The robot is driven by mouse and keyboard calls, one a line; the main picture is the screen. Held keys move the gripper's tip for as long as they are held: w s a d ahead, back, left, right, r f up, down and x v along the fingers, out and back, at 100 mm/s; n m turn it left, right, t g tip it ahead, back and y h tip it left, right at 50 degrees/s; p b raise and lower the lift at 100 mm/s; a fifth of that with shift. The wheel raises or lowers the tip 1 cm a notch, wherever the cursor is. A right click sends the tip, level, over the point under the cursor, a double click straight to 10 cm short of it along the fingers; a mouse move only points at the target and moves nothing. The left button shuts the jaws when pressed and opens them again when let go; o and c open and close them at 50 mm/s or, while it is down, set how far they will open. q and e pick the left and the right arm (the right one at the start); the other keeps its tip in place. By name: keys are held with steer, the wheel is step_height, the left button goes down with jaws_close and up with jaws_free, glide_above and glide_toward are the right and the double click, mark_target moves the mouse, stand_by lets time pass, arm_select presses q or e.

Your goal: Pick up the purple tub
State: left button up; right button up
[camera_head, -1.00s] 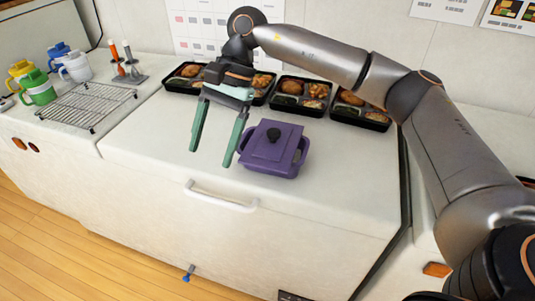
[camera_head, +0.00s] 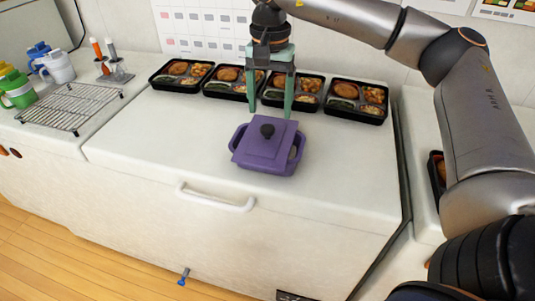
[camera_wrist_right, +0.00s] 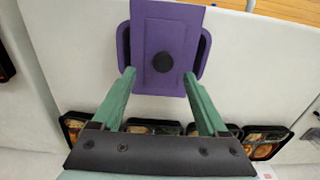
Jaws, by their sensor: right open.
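The purple tub (camera_head: 266,150) has side handles and a flat lid with a dark round knob. It stands upright on the white counter, near its front middle. In the right wrist view the tub (camera_wrist_right: 165,30) is straight ahead of the fingers, with the knob between their lines. My right gripper (camera_head: 270,112) is open and empty, its two green fingers pointing down just behind and above the tub. The right gripper's fingers also show in the right wrist view (camera_wrist_right: 160,82), spread on either side of the tub's near part. I cannot tell whether they touch it. My left gripper is not in view.
Several black bento trays with food (camera_head: 356,100) stand in a row behind the tub, close to the right gripper. A wire rack (camera_head: 70,107) and mugs (camera_head: 57,66) are at the left. The counter left and right of the tub is clear.

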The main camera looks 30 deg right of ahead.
mark_target(268, 127)
step_height(268, 127, down, 5)
steer(key=shift+w+a+f, duration=0.1)
steer(key=shift+w+a, duration=0.05)
steer(key=shift+c, duration=0.4)
jaws_close()
stand_by(1.0)
